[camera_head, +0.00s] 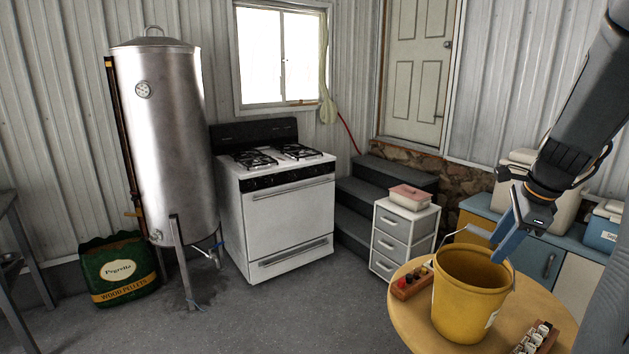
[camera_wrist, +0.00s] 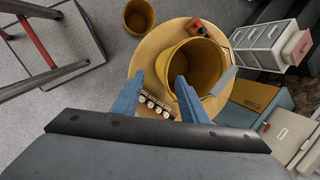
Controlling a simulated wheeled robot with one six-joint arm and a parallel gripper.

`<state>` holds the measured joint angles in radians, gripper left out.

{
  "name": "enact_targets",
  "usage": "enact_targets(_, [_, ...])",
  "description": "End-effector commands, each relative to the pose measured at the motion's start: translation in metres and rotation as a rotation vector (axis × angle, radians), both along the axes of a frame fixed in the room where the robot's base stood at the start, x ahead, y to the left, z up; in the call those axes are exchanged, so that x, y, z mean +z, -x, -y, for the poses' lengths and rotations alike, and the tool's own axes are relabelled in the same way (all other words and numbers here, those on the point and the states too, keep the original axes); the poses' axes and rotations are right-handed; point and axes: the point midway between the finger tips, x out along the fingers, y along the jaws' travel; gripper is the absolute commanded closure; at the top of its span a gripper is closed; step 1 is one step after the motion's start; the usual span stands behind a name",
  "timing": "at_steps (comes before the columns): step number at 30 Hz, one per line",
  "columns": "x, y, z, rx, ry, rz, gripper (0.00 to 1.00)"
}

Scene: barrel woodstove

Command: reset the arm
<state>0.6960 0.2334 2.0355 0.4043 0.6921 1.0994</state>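My gripper (camera_head: 503,250) hangs from my arm at the right of the head view, at the right rim of a yellow bucket (camera_head: 465,310). In the wrist view, the blue fingers of my gripper (camera_wrist: 160,76) are spread apart with nothing visibly held between them. The bucket (camera_wrist: 196,66) lies beyond the fingers there, with its left rim seen between them. I cannot tell whether a finger touches the bucket. The bucket stands upright on a round wooden table (camera_head: 412,318), and its inside looks empty.
Small racks of bottles (camera_head: 411,283) (camera_wrist: 158,104) sit on the table around the bucket. A white drawer unit (camera_head: 400,240) and a blue-topped cabinet (camera_head: 540,252) stand close by. Another yellow bucket (camera_wrist: 139,16) is on the floor. Open floor lies before the stove (camera_head: 280,205).

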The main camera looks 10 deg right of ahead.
Motion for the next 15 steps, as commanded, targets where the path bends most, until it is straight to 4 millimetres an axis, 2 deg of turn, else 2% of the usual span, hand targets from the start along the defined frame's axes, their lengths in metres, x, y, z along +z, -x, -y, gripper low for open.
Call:
enact_targets(1, [-0.011, -0.003, -0.019, 0.082, 0.023, -0.010, 0.60])
enact_targets(5, [-0.038, -0.002, -0.069, 0.354, 0.102, -0.038, 0.60])
enact_targets(8, [-0.066, 0.004, -0.121, 0.649, 0.181, -0.060, 0.60])
enact_targets(12, [-0.107, 0.026, -0.192, 1.122, 0.300, -0.080, 0.60])
enact_targets(15, [-0.132, 0.046, -0.233, 1.441, 0.375, -0.082, 0.60])
